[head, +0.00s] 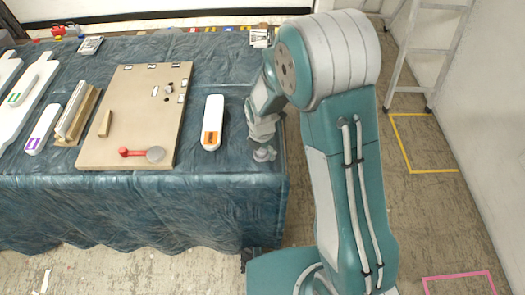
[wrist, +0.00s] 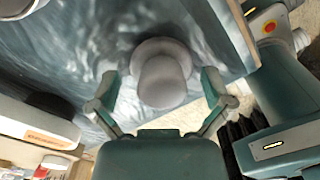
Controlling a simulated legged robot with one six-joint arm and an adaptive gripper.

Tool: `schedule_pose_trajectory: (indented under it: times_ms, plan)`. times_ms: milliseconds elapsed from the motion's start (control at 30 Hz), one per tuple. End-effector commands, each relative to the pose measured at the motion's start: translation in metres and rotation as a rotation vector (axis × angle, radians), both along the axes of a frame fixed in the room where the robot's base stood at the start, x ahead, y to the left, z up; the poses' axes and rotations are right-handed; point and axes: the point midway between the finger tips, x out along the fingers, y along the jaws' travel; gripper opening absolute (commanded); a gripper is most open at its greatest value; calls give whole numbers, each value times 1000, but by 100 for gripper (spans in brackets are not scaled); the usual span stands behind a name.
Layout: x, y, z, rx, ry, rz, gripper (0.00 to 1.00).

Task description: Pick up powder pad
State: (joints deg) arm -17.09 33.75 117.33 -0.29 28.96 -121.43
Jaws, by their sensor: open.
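The powder pad looks like a small grey-white knob on a wider round base. It stands near the right front corner of the cloth-covered table in the head view (head: 264,154), partly hidden by my gripper just above it. In the wrist view the powder pad (wrist: 163,82) shows from above, between the two fingers. My gripper (wrist: 160,92) is open, with one finger to each side of the pad and a visible gap on both sides. In the head view my gripper (head: 262,128) points down at the pad. I cannot tell its exact height above the table.
A white case with an orange label (head: 212,123) lies left of the pad. A beige board (head: 135,115) with a red lever is further left. The blue-green tablecloth (head: 230,165) ends just right of the pad. A ladder (head: 430,55) stands behind on the right.

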Motion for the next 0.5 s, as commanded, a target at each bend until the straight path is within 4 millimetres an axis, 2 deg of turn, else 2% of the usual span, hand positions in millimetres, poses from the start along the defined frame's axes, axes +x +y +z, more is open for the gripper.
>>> schedule_pose_trajectory:
  times_ms: [167, 200, 267, 300, 333, 400, 500]
  plan:
    - [0, -2, 0, 3, -1, -1, 100]
    - [0, -3, 0, 4, -1, -1, 96]
    - [0, -5, 0, 6, -1, -2, 69]
    - [0, -5, 1, 6, 0, -2, 51]
    - [0, -5, 1, 6, 0, -2, 38]
    - [0, -5, 0, 6, -1, -2, 32]
    - [0, -4, -1, 3, 2, -1, 31]
